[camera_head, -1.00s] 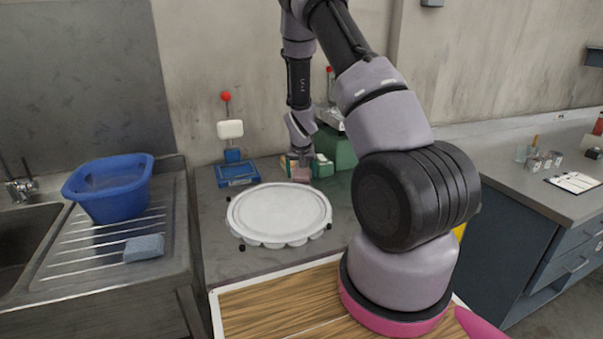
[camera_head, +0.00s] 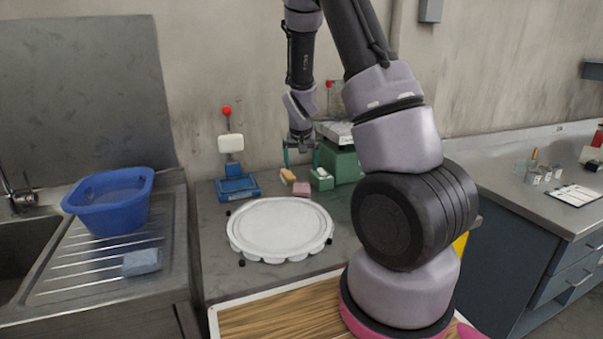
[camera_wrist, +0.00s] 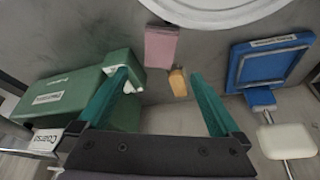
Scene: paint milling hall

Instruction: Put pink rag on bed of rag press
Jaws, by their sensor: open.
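The pink rag (camera_head: 302,189) lies on the grey bench behind the round white lidded thing, as a small flat block. It also shows in the wrist view (camera_wrist: 160,47). A blue stand (camera_head: 237,187) with a framed flat base, a white pad (camera_head: 231,144) and a red knob is left of it, seemingly the rag press; its label is too small to read. Its base in the wrist view (camera_wrist: 268,62) looks empty. My gripper (camera_head: 301,156) is open and empty above the bench, apart from the rag. Its teal fingers (camera_wrist: 158,78) are spread in the wrist view.
A yellow-orange block (camera_head: 288,176) lies close beside the rag. Green boxes (camera_head: 340,162) with labels stand just right. The white round thing (camera_head: 280,229) fills the bench front. A blue basin (camera_head: 108,202) and sponge (camera_head: 142,262) are on the drainer at left.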

